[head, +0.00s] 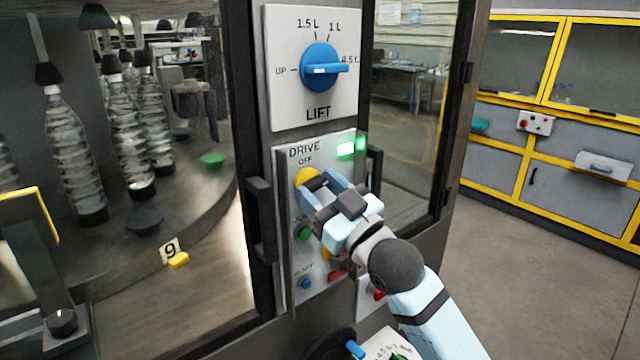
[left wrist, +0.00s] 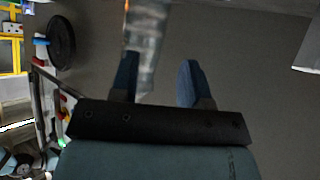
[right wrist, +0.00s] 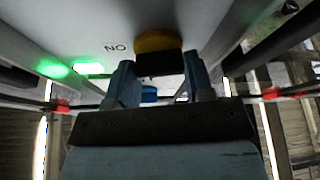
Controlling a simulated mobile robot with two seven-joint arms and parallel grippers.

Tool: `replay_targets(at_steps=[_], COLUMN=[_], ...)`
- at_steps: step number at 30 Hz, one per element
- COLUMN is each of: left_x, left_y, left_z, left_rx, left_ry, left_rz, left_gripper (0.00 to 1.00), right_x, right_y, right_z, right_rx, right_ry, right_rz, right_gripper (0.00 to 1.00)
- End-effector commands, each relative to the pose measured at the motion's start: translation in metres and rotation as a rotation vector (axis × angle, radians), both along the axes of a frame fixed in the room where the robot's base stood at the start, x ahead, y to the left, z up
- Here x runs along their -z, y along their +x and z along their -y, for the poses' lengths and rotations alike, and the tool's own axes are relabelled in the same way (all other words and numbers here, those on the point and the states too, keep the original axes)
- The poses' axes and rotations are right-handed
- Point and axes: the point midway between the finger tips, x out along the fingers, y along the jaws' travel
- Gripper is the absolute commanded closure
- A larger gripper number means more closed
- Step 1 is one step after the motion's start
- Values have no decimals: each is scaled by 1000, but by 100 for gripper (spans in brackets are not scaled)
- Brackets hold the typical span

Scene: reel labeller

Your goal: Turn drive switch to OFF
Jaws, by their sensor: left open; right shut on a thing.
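The drive switch (head: 305,176) is a yellow round knob under the words DRIVE and OFF on the grey panel (head: 286,215). My right gripper (head: 322,184) is at it and covers much of its right side. In the right wrist view, the yellow knob (right wrist: 158,41) has a dark part in front, between the fingertips (right wrist: 158,78). The gripper is shut on the switch. Which mark the knob points to cannot be told. An ON label stands beside it, upside down. My left gripper (left wrist: 158,75) is open, with no object clearly held.
A lit green lamp (head: 345,150) is above the switch. A blue lift knob (head: 320,67) is on the plate above. Green (head: 304,232) and blue (head: 305,284) buttons are below. A black door handle (head: 262,220) stands out at the left.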

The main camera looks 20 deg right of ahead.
Motion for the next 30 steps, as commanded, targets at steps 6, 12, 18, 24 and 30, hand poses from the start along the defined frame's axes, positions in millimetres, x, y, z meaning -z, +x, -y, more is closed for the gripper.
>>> replay_targets(at_steps=[6,12,18,24,30], left_x=[-15,-30,-46,-73,-103], left_y=[-2,-4,-7,-6,-5], left_z=[-2,-3,-3,-3,-3], left_rx=[6,12,14,13,14], left_ry=[14,24,28,26,24], left_rz=[6,22,10,13,20], left_gripper=[57,57,57,57,57], right_x=[-4,-5,-7,-8,-9], right_y=[0,1,1,1,1], right_z=[1,2,3,3,3], right_rx=[0,1,0,1,0], right_ry=[-199,-377,-555,-733,-907], right_rz=[68,134,198,263,326], right_gripper=[76,76,76,76,76])
